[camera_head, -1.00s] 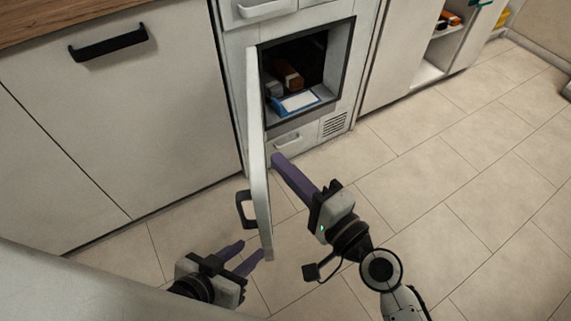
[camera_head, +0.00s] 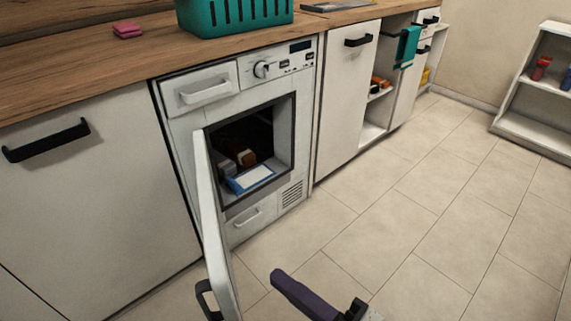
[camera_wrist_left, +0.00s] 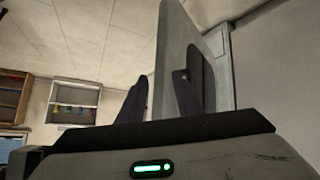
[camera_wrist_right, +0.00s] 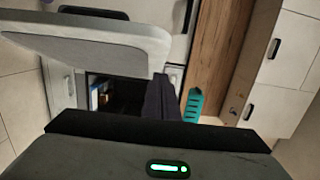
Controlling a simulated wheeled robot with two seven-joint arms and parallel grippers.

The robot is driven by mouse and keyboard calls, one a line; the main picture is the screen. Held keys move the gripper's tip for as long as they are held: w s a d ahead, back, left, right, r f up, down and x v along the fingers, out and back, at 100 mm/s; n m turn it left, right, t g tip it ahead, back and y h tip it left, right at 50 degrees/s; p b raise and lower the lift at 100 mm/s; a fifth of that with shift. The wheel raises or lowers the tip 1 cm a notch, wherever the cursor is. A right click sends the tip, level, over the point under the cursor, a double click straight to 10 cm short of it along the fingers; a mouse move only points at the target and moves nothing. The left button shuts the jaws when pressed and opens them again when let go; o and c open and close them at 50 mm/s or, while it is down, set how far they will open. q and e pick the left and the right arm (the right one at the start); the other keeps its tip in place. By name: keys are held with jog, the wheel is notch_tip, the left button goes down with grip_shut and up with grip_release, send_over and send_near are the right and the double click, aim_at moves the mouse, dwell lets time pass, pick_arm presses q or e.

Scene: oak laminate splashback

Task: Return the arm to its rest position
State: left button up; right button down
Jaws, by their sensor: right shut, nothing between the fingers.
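My right gripper (camera_head: 280,276) is at the bottom of the head view, in front of the washing machine (camera_head: 178,130) and right of its door. Its purple fingers are together and empty; they also show in the right wrist view (camera_wrist_right: 158,85). The machine's white door (camera_head: 212,225) stands swung open, with a dark handle (camera_head: 207,300) near its lower end. My left gripper is out of the head view. In the left wrist view its two fingers (camera_wrist_left: 162,80) are apart, close to the pale door panel (camera_wrist_left: 192,45); contact cannot be told.
Inside the machine's opening lie a blue-and-white item (camera_head: 250,178) and a brown item (camera_head: 246,156). A teal basket (camera_head: 232,14) and pink sponges (camera_head: 127,29) are on the wooden counter (camera_head: 70,65). The tiled floor (camera_head: 400,230) to the right is clear.

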jog(key=w+d+p+x, duration=0.1)
jog(key=x, duration=0.8)
jog(key=shift+w+a+p, duration=0.25)
jog(key=shift+a+p, duration=0.1)
jog(key=shift+p, duration=0.05)
jog(key=shift+a, duration=0.1)
